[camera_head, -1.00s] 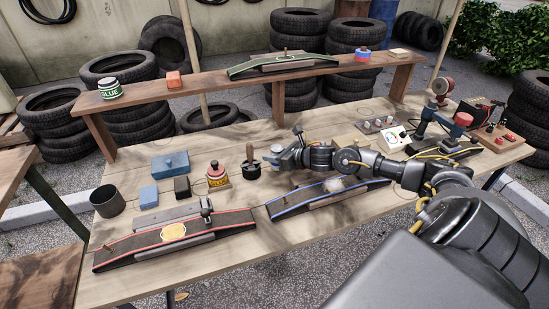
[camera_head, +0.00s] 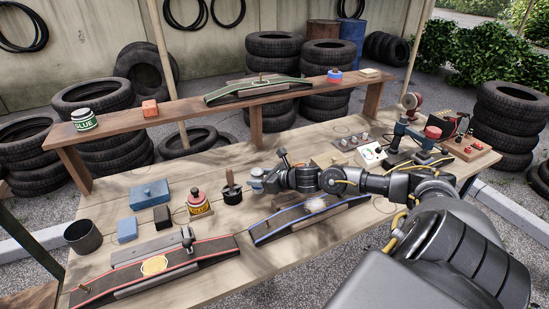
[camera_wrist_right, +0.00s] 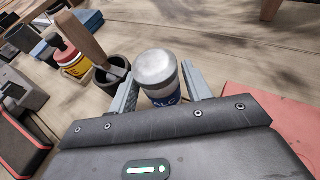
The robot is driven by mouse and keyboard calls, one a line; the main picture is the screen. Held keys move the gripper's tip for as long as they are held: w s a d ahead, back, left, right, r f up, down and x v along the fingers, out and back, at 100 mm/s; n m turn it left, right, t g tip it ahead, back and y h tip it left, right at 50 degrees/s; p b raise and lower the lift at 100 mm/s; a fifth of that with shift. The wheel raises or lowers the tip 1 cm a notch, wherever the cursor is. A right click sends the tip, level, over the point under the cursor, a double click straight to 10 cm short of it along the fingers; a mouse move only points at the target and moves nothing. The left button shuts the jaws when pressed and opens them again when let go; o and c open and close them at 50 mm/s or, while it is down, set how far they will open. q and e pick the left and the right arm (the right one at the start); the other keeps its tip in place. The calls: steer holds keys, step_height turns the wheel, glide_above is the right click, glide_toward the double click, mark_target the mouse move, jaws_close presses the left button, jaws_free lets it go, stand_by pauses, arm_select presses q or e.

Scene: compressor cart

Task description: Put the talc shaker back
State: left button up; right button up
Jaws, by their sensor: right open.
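In the head view, my right gripper (camera_head: 262,181) is just right of the dark pot with a brush (camera_head: 232,190), and the shaker is mostly hidden there. My left gripper is not in view.
The pot (camera_wrist_right: 113,74) is close to the left finger. A red and yellow bottle (camera_head: 199,204) stands beyond it. A blue-edged ramp (camera_head: 300,218) lies in front of my right gripper. A raised shelf (camera_head: 220,111) holds a glue tin (camera_head: 84,120) and a green-edged ramp.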

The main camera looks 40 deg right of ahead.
steer(key=p+v, duration=0.4)
steer(key=v, duration=0.5)
steer(key=shift+r, duration=0.1)
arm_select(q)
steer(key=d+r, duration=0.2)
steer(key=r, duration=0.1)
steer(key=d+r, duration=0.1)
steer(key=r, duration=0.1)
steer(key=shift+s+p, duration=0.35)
arm_select(e)
steer(key=shift+s+d+r, duration=0.1)
steer(key=shift+s, duration=0.4)
steer(key=shift+r, duration=0.1)
